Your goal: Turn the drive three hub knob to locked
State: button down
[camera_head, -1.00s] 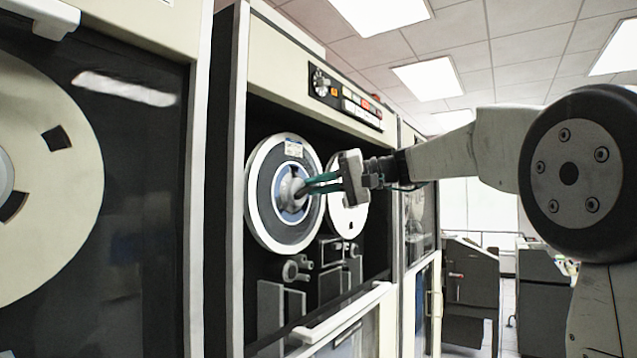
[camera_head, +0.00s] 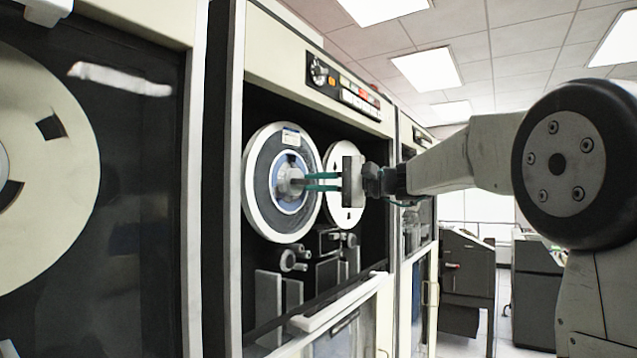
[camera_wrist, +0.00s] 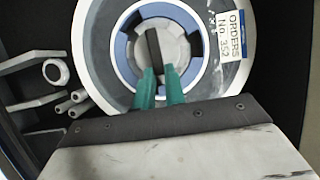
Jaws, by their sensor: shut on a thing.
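The drive's left reel (camera_head: 257,205) is mounted upright in the open bay, with a blue ring around a grey hub. The hub knob (camera_head: 290,181) is at its centre. In the wrist view the knob's dark grip bar (camera_wrist: 153,46) stands nearly upright, tilted slightly, inside the blue ring (camera_wrist: 121,47). My gripper (camera_head: 306,182) reaches in from the right with its green fingers on the knob. In the wrist view the fingers of my gripper (camera_wrist: 159,74) are closed on the bar's lower end, which they partly hide. No lock marking is readable.
A second reel (camera_head: 342,218) hangs to the right, behind my gripper. A control panel (camera_head: 343,88) with a dial and buttons is above. Rollers (camera_head: 294,260) and a cabinet handle (camera_head: 340,303) are below. Another drive's large reel (camera_head: 75,170) is at left.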

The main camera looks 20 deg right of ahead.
jog(key=c, duration=1.5)
grip_release()
jog(key=shift+f, duration=0.1)
jog(key=shift+o, duration=0.2)
jog(key=v, duration=0.7)
jog(key=shift+d, duration=0.4)
